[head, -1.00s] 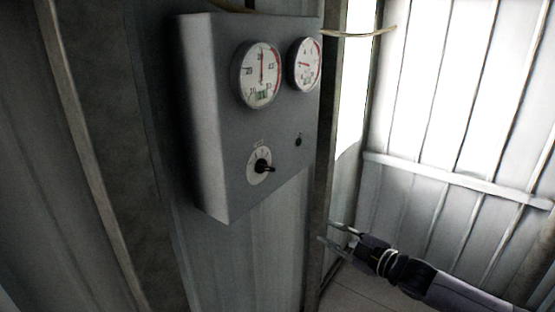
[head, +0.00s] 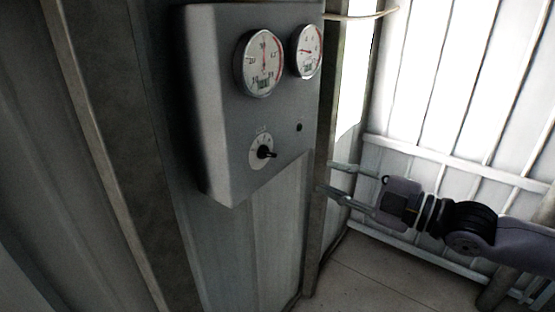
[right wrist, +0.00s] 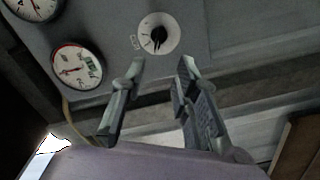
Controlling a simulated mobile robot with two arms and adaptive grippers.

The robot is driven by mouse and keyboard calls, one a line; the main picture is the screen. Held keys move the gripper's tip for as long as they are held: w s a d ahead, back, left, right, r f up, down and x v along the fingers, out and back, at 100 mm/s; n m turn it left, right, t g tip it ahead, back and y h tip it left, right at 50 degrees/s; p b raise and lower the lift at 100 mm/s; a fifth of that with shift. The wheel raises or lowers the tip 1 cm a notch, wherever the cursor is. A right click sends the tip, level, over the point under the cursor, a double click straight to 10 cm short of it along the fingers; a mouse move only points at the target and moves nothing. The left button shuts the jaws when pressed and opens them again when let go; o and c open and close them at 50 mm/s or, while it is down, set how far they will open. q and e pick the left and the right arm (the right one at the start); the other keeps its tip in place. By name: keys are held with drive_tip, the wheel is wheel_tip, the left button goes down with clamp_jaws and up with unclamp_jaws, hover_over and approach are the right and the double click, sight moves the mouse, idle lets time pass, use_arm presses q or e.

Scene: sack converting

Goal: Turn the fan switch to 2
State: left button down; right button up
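The fan switch (head: 265,152) is a black knob on a round white dial on the front of a grey control box (head: 225,130). In the head view its handle points to the right. The switch also shows in the right wrist view (right wrist: 158,36), just beyond the fingertips; the dial marks are too small to read. My right gripper (head: 325,177) is open and empty, right of the box and apart from the switch. In the right wrist view its fingers (right wrist: 160,65) are spread wide. My left gripper is not in view.
Two round gauges, a left one (head: 259,62) and a right one (head: 308,51), sit above the switch. A metal post (head: 335,120) stands beside the box. The floor (head: 375,283) at lower right looks clear.

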sight(272, 156)
drive_tip(key=p+x, duration=0.5)
drive_tip(key=x, duration=0.7)
drive_tip(key=shift+w+a+r, duration=0.1)
drive_tip(key=shift+w+a, duration=0.1)
drive_tip(key=shift+a, duration=0.1)
drive_tip(key=shift+w+a, duration=0.2)
drive_tip(key=shift+a, duration=0.05)
clamp_jaws()
